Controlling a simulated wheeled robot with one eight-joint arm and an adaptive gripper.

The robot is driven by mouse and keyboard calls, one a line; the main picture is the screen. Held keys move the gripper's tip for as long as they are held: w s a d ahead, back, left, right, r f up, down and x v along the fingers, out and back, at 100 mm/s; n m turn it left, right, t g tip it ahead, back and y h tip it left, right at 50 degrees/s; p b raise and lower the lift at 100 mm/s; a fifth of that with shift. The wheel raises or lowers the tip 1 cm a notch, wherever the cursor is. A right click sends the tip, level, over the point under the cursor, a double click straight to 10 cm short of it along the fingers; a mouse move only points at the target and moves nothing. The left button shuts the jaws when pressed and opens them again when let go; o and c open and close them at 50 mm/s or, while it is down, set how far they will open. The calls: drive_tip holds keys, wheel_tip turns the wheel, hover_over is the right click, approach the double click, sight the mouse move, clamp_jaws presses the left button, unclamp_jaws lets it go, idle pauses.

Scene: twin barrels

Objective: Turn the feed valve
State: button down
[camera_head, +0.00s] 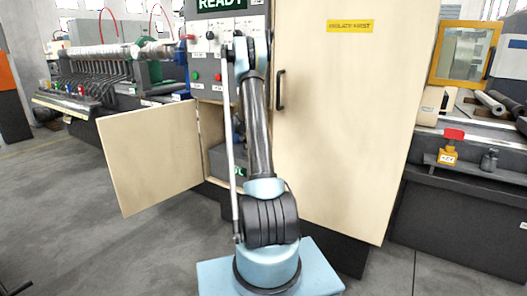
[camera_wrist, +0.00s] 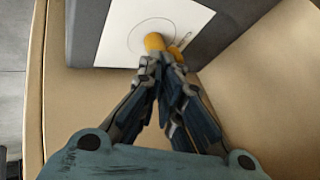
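The feed valve is most likely the yellow-orange handle (camera_wrist: 154,42) on a white plate with a thin circle in the wrist view. It sits just beyond my fingertips, and a smaller yellow part shows to its right. My gripper (camera_wrist: 163,62) has its fingers drawn close together, with the tips overlapping the lower edge of the handle. I cannot tell whether any of the handle is between them. In the head view my arm reaches up to the control cabinet (camera_head: 199,85), and it hides the valve and my gripper.
The cabinet's lower door (camera_head: 150,155) stands open to the left. A large beige door (camera_head: 335,130) with a black handle and a yellow label is at the right. Machines stand on both sides. A red-topped yellow item (camera_head: 449,150) is at the right. The floor at lower left is clear.

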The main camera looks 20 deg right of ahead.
drive_tip(key=shift+w, duration=0.25)
drive_tip(key=shift+s+a, duration=0.1)
